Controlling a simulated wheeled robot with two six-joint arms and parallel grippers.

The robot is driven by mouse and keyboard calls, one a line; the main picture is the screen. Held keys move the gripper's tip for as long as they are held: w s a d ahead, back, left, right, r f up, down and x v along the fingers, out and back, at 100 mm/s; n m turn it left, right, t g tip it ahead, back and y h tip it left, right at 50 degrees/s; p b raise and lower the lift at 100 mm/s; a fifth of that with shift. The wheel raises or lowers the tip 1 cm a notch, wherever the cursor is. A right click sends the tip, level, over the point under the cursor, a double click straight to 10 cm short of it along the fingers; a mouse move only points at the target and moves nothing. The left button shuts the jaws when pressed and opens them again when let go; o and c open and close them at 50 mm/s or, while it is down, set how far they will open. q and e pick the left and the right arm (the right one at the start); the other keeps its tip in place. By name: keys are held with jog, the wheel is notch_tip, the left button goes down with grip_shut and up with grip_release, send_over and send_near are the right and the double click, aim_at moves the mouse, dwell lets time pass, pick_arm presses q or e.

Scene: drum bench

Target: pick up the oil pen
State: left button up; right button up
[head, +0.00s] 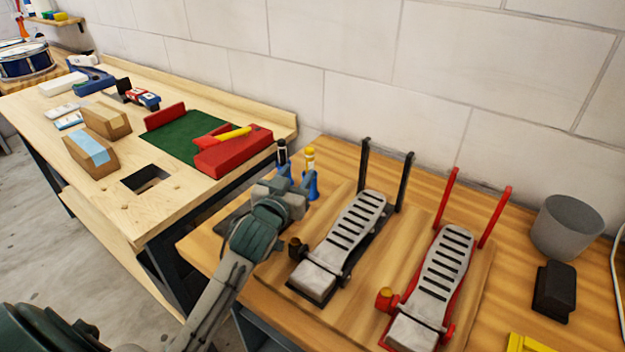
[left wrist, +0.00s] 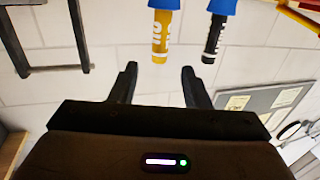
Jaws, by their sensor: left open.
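The yellow pen (head: 309,158) with a white label stands upright in a blue holder (head: 312,188) on the wooden bench; its lettering seems to read "OIL". A black pen (head: 282,152) stands to its left in a similar holder. In the left wrist view, which looks upside down, the yellow pen (left wrist: 160,38) lines up with the gap between my fingers, and the black pen (left wrist: 212,40) is to the right. My left gripper (head: 286,186) is open and empty in front of the holders, apart from both pens; it shows in the left wrist view (left wrist: 160,84). My right gripper is not in view.
A black-framed pedal (head: 352,232) stands close right of my left gripper, and a red-framed pedal (head: 443,268) beyond it. A grey cup (head: 567,228) is at the right. The left workbench (head: 190,205) holds a red block (head: 235,152) and several other items. The wall is behind.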

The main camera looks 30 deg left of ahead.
aim_at(308, 154)
pick_arm(q)
jog(key=w, duration=0.2)
jog(key=w+p, duration=0.1)
jog(key=shift+w+a+r, duration=0.2)
jog(key=shift+w+r, duration=0.05)
jog(key=shift+w, duration=0.15)
jog(key=w, duration=0.1)
jog(key=w+p, duration=0.1)
jog(key=w, duration=0.2)
jog(key=shift+w+a+r+p, duration=0.1)
jog(key=shift+a+r+p, duration=0.2)
jog(key=shift+r+p, duration=0.1)
jog(key=shift+w+f, duration=0.1)
jog(key=shift+w, duration=0.25)
jog(key=shift+f, duration=0.1)
jog(key=c, duration=0.7)
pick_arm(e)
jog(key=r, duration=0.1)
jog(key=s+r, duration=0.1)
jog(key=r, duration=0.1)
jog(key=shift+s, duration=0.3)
